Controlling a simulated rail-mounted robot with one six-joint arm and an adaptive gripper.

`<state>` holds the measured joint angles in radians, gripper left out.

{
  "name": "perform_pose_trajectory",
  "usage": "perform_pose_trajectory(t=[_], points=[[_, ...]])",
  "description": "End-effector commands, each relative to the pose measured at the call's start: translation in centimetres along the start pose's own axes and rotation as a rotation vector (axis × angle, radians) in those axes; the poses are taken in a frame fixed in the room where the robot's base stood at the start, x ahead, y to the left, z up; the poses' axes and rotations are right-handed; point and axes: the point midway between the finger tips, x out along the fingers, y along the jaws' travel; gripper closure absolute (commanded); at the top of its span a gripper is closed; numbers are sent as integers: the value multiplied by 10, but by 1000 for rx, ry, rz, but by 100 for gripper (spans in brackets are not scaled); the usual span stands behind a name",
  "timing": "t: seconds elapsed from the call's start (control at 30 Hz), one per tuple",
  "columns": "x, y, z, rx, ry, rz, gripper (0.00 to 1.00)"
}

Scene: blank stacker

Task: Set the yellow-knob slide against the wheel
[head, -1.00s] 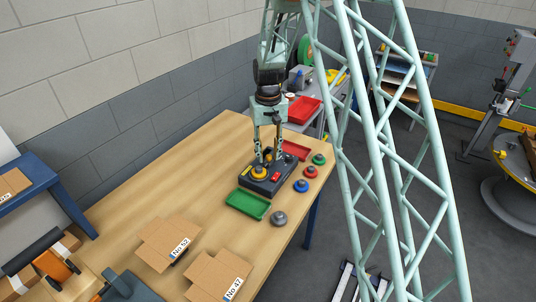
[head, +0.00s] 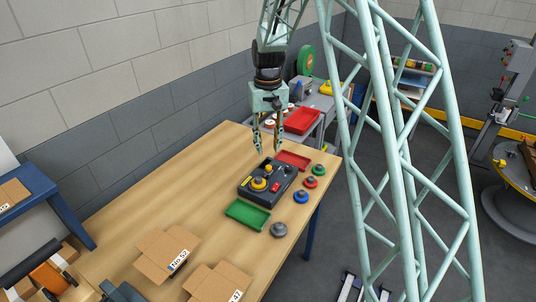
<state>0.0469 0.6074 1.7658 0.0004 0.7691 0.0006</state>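A yellow round piece with a grey knob-like top (head: 259,184) sits on a dark low device (head: 246,194) on the wooden table. I cannot tell whether it is the slide. A small yellow knob (head: 501,163) also shows on a round-based machine (head: 508,195) at the far right; its slide and wheel are too small to make out. A green wheel-like disc (head: 306,60) stands at the back. My gripper (head: 267,151) points down above the far part of the dark device. Its fingers are apart with nothing between them.
Green (head: 319,170), red (head: 310,183), blue (head: 301,196) and grey (head: 279,229) pieces line the table's right side. A green tray (head: 247,214) and a red tray (head: 293,159) flank the device. Open cardboard boxes (head: 166,253) stand in front.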

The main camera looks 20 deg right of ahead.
Motion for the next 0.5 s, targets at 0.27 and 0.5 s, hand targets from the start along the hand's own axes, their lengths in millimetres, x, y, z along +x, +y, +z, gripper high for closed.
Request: perform_pose_trajectory(t=[0.27, 0.5], points=[[-24, 0, 0, 0, 0, 0, 72], [-29, 0, 0, 0, -1, 0, 72]])
